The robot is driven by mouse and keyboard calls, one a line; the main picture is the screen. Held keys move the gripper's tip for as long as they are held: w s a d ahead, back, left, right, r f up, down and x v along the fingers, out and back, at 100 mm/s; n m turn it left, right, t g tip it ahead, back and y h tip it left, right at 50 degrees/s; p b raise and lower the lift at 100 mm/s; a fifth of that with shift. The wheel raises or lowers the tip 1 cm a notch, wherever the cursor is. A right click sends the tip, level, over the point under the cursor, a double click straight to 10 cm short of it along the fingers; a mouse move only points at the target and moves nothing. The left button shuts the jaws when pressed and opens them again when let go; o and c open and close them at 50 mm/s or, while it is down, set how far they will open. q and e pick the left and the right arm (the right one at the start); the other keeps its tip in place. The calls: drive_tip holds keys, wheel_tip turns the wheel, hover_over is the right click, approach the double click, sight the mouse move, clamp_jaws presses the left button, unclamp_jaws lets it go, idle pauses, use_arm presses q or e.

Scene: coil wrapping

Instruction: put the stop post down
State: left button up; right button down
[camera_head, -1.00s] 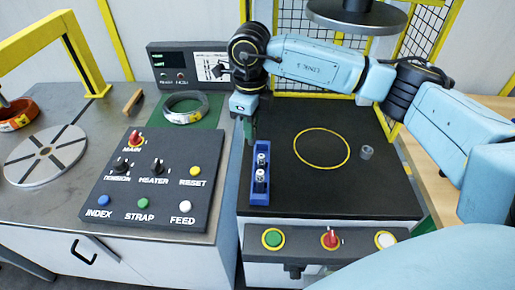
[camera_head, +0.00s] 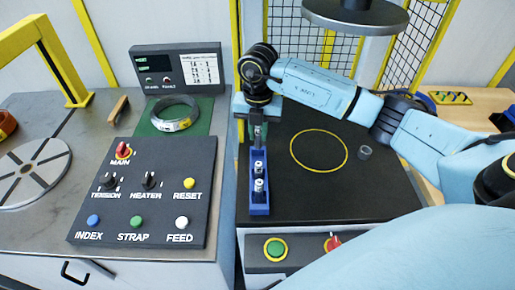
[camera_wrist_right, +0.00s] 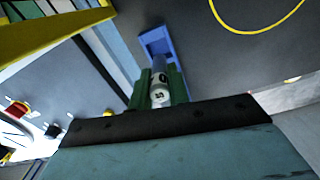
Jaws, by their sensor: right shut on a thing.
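My right gripper (camera_head: 256,128) points down at the far end of the blue rack (camera_head: 260,209) on the black table. Its green fingers are shut on a stop post (camera_head: 258,136), a grey cylinder that is upright there. In the right wrist view the held stop post (camera_wrist_right: 159,94) shows its pale, marked end between the fingers (camera_wrist_right: 161,88), with the blue rack (camera_wrist_right: 154,38) behind. I cannot tell whether its lower end touches the rack. Two other silver posts (camera_head: 259,177) stand in the nearer part of the rack. My left gripper is out of view.
A yellow ring (camera_head: 319,150) is marked on the black table, with a small grey cylinder (camera_head: 365,152) right of it. A control panel (camera_head: 140,205) and a coil (camera_head: 175,114) are to the left. A grey disc (camera_head: 355,15) hangs above the back.

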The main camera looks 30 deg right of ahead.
sight(258, 147)
drive_tip(key=shift+f, duration=2.8)
drive_tip(key=shift+f, duration=0.15)
drive_tip(key=c, duration=1.3)
unclamp_jaws()
wheel_tip(258, 147, up, 12)
drive_tip(key=shift+r, duration=0.2)
